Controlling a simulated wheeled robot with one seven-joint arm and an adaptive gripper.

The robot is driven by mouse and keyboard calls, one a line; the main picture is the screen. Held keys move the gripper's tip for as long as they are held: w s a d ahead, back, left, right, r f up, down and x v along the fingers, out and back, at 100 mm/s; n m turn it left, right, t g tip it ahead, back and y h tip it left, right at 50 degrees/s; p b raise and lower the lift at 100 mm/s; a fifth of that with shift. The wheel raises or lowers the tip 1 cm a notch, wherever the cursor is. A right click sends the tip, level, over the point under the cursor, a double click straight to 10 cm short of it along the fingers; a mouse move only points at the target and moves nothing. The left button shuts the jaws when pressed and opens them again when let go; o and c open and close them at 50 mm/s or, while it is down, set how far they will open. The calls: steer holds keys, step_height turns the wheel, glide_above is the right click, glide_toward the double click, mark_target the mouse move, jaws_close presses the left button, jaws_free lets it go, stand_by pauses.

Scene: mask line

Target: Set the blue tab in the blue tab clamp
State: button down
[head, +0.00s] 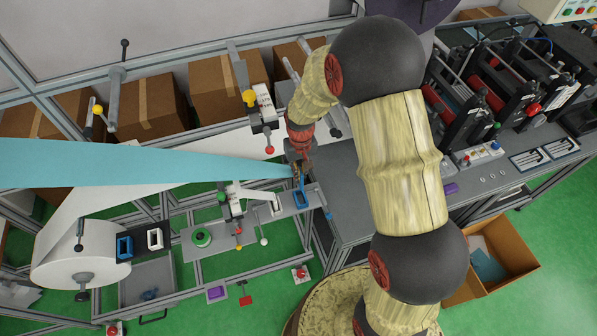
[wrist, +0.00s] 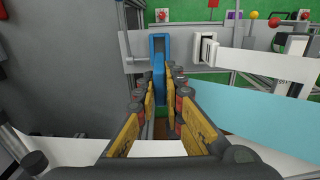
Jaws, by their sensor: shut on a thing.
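The blue tab (head: 200,165) is the end of a long light blue strip that runs in from the left of the head view and narrows toward my gripper (head: 299,168). In the wrist view the strip (wrist: 260,105) comes in from the right to the fingers. My gripper (wrist: 165,92) is shut on the tab's end, which is mostly hidden between the fingers. The blue tab clamp (head: 301,199), an upright blue frame, stands on a grey plate just below the gripper; in the wrist view the clamp (wrist: 158,52) is just beyond the fingertips. Whether tab and clamp touch, I cannot tell.
A white clamp (wrist: 207,50) stands beside the blue one, with a white strip (wrist: 265,68) running from it. A white roll (head: 75,255) and another blue frame (head: 125,247) are at the left. A grey table (head: 350,190) lies to the right. Boxes (head: 150,108) stand behind.

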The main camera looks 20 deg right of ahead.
steer(key=shift+s+f, duration=0.15)
steer(key=shift+s, duration=0.3)
steer(key=shift+w+f+b, duration=0.1)
steer(key=shift+f+b, duration=0.25)
steer(key=shift+f, duration=0.1)
steer(key=shift+f+b, duration=2.9)
steer(key=shift+f, duration=1.7)
steer(key=shift+f, duration=0.25)
steer(key=c, duration=1.8)
jaws_free()
step_height(320, 180, up, 12)
